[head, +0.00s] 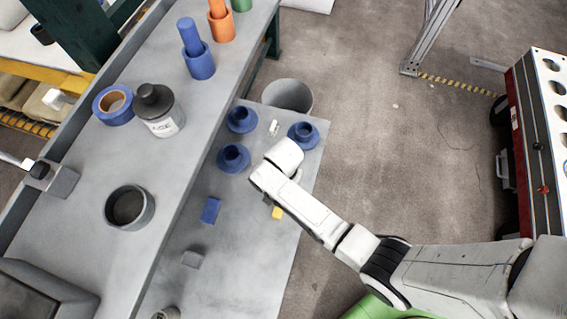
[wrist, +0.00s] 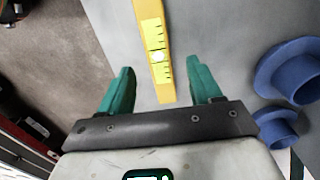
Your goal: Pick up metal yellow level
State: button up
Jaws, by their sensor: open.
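The yellow level (wrist: 154,40) shows in the wrist view as a narrow bar with black scale marks and a pale round spot. It runs from the top edge down to between my fingers. In the head view only a small yellow part (head: 277,213) shows beside my arm, over the lower grey surface; the arm hides the rest. My gripper (wrist: 160,74) is open, with one green finger on each side of the level's near end. Neither finger visibly touches it. In the head view my arm hides the fingers.
Blue flanged parts (head: 234,158) stand on the lower grey surface, and a blue block (head: 211,210) lies left of my arm. A grey bin (head: 288,95) stands behind. The higher grey bench (head: 90,190) holds a bottle (head: 160,112), blue tape (head: 113,106) and a grey ring (head: 130,207).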

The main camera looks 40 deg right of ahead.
notch_tip(320, 180, down, 6)
jog(key=shift+s+a+r+b, duration=0.15)
jog(key=shift+r+b, duration=0.05)
jog(key=shift+b, duration=0.45)
grip_shut()
